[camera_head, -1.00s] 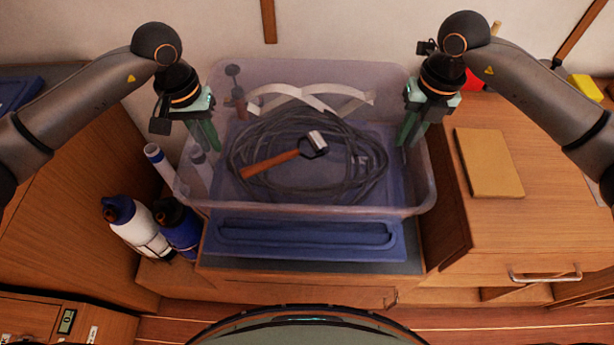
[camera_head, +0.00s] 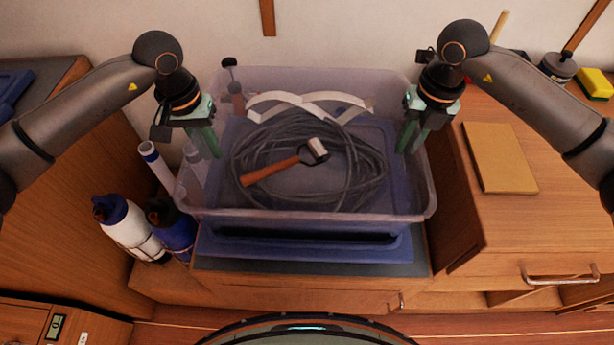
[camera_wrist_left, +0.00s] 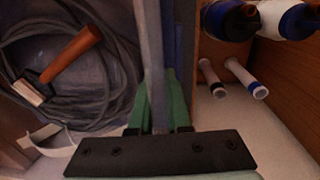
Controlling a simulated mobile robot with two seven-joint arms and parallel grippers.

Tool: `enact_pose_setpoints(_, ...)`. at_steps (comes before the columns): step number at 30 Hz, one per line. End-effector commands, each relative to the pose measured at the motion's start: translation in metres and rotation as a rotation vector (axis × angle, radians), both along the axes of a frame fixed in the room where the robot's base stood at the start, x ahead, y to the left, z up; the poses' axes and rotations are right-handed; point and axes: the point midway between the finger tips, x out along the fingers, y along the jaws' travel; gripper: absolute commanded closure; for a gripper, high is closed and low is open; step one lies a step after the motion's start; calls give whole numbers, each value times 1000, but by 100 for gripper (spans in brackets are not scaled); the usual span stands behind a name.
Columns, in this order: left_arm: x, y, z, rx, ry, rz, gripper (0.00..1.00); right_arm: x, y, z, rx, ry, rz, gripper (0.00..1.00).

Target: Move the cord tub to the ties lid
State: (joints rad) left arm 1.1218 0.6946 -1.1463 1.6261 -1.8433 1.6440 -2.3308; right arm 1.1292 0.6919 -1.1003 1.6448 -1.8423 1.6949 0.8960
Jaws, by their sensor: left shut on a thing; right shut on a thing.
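The cord tub (camera_head: 432,195) is a clear, open plastic tub. I cannot tell which lid is the ties lid. My left gripper (camera_head: 210,148) is shut on the tub's left wall, which also runs between its green fingers in the left wrist view (camera_wrist_left: 158,105). My right gripper (camera_head: 408,138) is shut on the right wall.
A white bottle (camera_head: 130,228) and a blue bottle (camera_head: 173,228) stand close to the tub's left side, near a white tube (camera_head: 155,165). A wooden cabinet (camera_head: 510,220) with a tan board (camera_head: 500,158) on it borders the right. The wall is close behind.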

Motion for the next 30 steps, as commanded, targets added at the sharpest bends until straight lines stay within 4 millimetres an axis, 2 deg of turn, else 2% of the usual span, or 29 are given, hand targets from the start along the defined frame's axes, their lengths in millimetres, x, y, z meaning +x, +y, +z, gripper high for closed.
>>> enact_pose_setpoints(1,-1,-11,-3,-20,-6,-16,100,-1,11,-2,23,-6,19,100)
enact_pose_setpoints(2,-1,-11,-4,-20,-6,-16,100,-1,11,-4,23,-6,19,100)
enact_pose_setpoints(3,-2,-10,-5,-19,-3,-17,83,-2,11,-5,21,-3,19,83)
enact_pose_setpoints(11,-1,-8,-3,-14,-3,-13,54,-1,9,-3,16,-2,15,54)
enact_pose_setpoints(21,0,-5,2,-9,-4,-9,54,-1,6,-4,11,-1,10,54)
enact_pose_setpoints(26,1,-2,28,-10,-7,-7,54,-1,5,-4,10,-1,9,54)
enact_pose_setpoints(30,1,0,59,-10,-8,-9,54,0,5,-4,9,-1,8,54)
